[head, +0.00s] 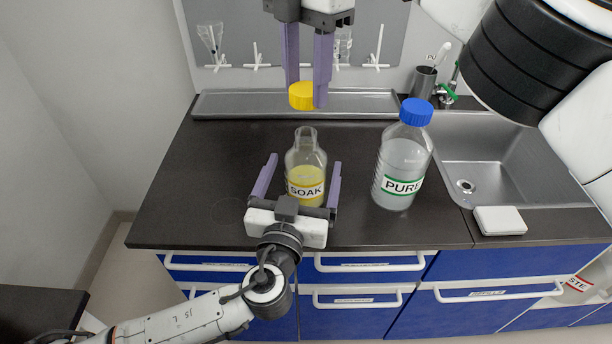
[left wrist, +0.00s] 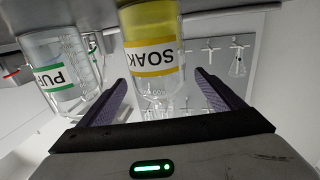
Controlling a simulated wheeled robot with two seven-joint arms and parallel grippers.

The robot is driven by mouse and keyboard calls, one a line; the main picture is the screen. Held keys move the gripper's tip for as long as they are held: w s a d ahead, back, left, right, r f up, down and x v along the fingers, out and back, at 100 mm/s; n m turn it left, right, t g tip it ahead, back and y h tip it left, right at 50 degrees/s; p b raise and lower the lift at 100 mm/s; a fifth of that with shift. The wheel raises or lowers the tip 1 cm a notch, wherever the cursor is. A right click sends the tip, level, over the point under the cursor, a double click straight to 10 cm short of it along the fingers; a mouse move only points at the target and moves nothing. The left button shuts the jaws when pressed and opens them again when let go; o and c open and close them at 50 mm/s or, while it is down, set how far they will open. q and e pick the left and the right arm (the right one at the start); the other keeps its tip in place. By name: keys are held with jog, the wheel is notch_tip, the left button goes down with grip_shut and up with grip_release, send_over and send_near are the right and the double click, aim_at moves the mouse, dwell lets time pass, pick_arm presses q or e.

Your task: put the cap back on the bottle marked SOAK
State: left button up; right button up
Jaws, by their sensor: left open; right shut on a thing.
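The SOAK bottle (head: 306,172) stands upright and uncapped on the dark counter, with yellow liquid and a yellow-edged label. My left gripper (head: 299,172) is open, with one finger on each side of the bottle and gaps showing. The bottle also appears upside down between the fingers in the left wrist view (left wrist: 152,55). The yellow cap (head: 302,96) is held between the fingers of my right gripper (head: 308,97), above and apart from the bottle's open neck in the head view.
The PURE bottle (head: 402,160) with a blue cap stands to the right of the SOAK bottle. Farther right are the sink (head: 485,160) and a white block (head: 499,220). A grey tray (head: 240,103) runs along the back. The counter's left part is clear.

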pick_arm(q)
jog(key=shift+w+d, duration=0.15)
jog(key=shift+w, duration=0.6)
jog(key=shift+w+d, duration=0.15)
jog(key=shift+w, duration=0.55)
jog(key=c, duration=1.6)
pick_arm(e)
send_over(307, 132)
jog(key=shift+a+f, duration=0.1)
jog(key=shift+f, duration=2.4)
jog(key=shift+f, duration=0.9)
jog(key=shift+f, duration=0.55)
